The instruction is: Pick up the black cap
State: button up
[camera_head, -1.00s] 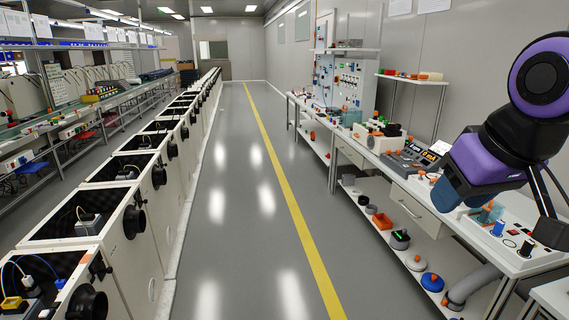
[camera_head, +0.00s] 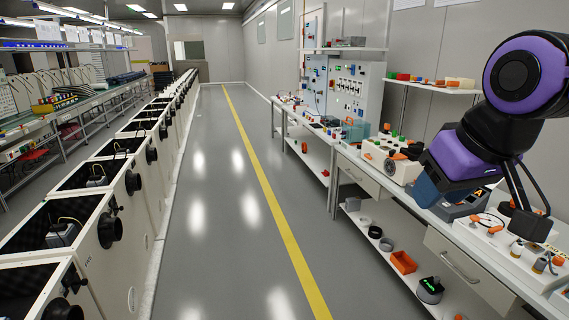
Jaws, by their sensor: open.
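I cannot tell for certain which thing is the black cap. A small dark round piece (camera_head: 375,231) sits on the lower shelf of the right bench. Black round fittings (camera_head: 110,232) stick out from the fronts of the white cabinets on the left. My purple and black arm hangs over the right bench. My gripper (camera_head: 530,227) is at its lower end at the right, seen small and dark, with nothing visibly held. It is above the bench top and apart from the dark round piece. My arm hides part of the bench.
A row of open-topped white cabinets (camera_head: 72,252) runs along the left. The grey aisle with a yellow line (camera_head: 262,180) is clear. An orange bin (camera_head: 403,262) and a dark device with a green display (camera_head: 430,290) stand on the lower shelf.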

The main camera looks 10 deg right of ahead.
aim_at(507, 209)
jog(key=i+z, duration=0.15)
jog(key=i, duration=1.6)
jog(key=i+z, duration=0.35)
jog(key=i, duration=0.15)
jog(key=i+j+z, duration=0.35)
jog(key=i+l+z, duration=0.1)
jog(key=z, duration=0.35)
jog(key=i+z, duration=0.55)
jog(key=z, duration=0.35)
jog(key=i+j+z, duration=0.15)
jog(key=z, duration=0.3)
jog(key=i+j+z, duration=0.1)
jog(key=i+z, duration=0.2)
